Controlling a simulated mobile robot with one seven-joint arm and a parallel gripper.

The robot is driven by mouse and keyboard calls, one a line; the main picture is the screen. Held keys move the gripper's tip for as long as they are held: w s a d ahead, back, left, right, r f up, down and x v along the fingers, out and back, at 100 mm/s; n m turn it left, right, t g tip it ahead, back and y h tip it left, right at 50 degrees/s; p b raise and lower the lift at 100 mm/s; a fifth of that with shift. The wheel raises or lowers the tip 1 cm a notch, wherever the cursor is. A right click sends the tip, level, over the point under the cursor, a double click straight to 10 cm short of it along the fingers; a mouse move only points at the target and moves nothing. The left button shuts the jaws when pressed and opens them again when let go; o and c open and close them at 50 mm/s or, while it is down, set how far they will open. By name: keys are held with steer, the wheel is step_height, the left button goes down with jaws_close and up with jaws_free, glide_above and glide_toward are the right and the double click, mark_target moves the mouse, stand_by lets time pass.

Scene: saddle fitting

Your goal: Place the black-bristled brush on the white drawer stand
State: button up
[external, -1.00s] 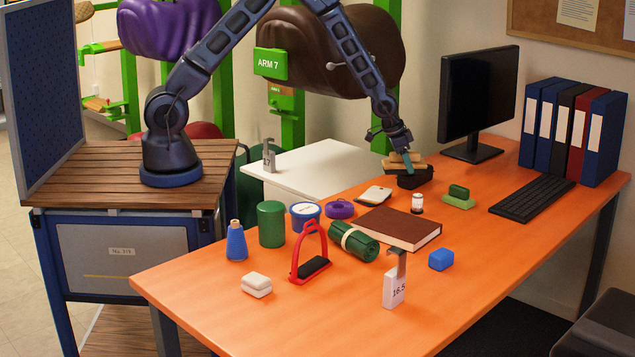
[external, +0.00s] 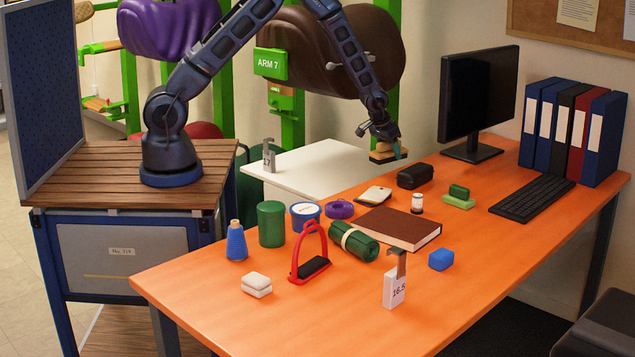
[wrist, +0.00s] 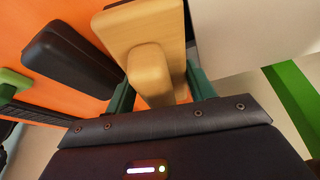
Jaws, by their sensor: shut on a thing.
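My gripper (external: 384,146) is shut on a wooden-backed brush (external: 381,156), held in the air near the far right end of the white drawer stand. In the wrist view the brush's pale wooden back and raised grip (wrist: 152,72) sit between the green fingers (wrist: 162,95). The white drawer stand (external: 315,170) has a flat top beside the orange desk. A grey numbered holder (external: 269,157) stands at its left end.
A black case (external: 415,176) lies on the orange desk (external: 220,305), just right of the brush; it also shows in the wrist view (wrist: 68,62). A monitor (external: 478,98) stands behind it. The middle and right of the stand's top are clear.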

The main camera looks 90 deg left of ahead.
steer(key=s+a+f+n+g+y, duration=0.2)
steer(key=s+a+f+n, duration=0.3)
steer(key=a+n, duration=0.25)
steer(key=n+g+h, duration=0.6)
steer(key=n+h, duration=0.1)
steer(key=n, duration=2.1)
glide_above(325, 191)
steer(key=w, duration=0.2)
steer(key=f, duration=1.1)
steer(key=shift+s+f, duration=0.15)
steer(key=shift+s, duration=0.1)
steer(key=shift+s+a+f+n+t+h, duration=0.15)
steer(key=shift+a+f+n+t+h, duration=0.1)
steer(key=shift+n, duration=0.35)
steer(key=shift+s+a+f+n+t+h, duration=0.15)
steer(key=shift+a+n+t, duration=0.1)
steer(key=shift+n, duration=0.3)
steer(key=shift+f, duration=1.45)
steer(key=o, duration=1.1)
steer(key=shift+f, duration=0.1)
steer(key=shift+c, duration=0.2)
